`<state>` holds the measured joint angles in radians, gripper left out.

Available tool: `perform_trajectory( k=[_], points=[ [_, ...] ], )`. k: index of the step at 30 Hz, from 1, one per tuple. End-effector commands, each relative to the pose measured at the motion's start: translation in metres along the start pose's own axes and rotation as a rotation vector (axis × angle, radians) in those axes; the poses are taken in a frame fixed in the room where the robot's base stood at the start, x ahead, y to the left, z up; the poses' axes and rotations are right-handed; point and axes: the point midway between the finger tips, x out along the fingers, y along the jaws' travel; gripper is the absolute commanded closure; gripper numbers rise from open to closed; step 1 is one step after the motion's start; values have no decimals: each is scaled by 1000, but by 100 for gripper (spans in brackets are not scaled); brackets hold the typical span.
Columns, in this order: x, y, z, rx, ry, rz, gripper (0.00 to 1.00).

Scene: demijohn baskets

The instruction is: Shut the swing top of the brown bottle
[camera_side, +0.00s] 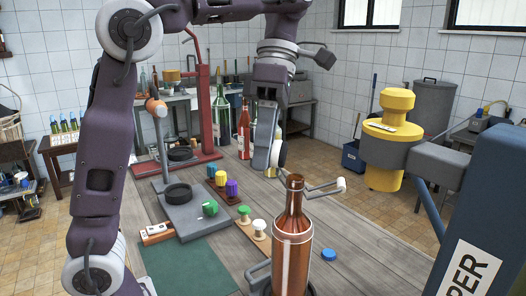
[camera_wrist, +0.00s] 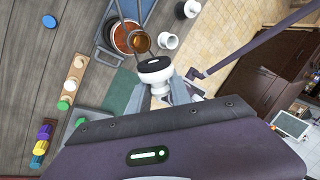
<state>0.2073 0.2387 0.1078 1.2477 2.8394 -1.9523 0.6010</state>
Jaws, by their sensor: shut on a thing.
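The brown bottle (camera_side: 292,252) stands upright on the bench. In the wrist view I look down on its mouth (camera_wrist: 140,41). Its swing top is open: wire arms reach right from the neck to a white stopper (camera_side: 341,184), clear of the mouth. My gripper (camera_side: 276,163) is above and left of the neck, apart from the bottle. In the wrist view my gripper (camera_wrist: 160,88) is shut on a round white piece with a dark face (camera_wrist: 155,68). Its tips are partly hidden behind that piece.
A blue cap (camera_side: 328,254) lies right of the bottle. Green, white, yellow and purple-topped pieces stand left and behind. A grey stand (camera_side: 190,215) and green mat (camera_side: 185,268) are at left. A yellow-topped machine (camera_side: 388,140) is at right.

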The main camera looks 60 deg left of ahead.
Motion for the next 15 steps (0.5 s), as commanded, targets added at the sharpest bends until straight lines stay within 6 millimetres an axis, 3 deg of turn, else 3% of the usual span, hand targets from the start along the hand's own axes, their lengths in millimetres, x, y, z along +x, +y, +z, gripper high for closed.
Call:
perform_trajectory(
  k=[10, 11, 14, 15],
  points=[
    [1, 0, 0, -2, 3, -1, 100],
    [1, 0, 0, -2, 3, -1, 73],
    [0, 0, 0, -2, 2, -1, 54],
    [0, 0, 0, -2, 2, -1, 53]
  ],
)
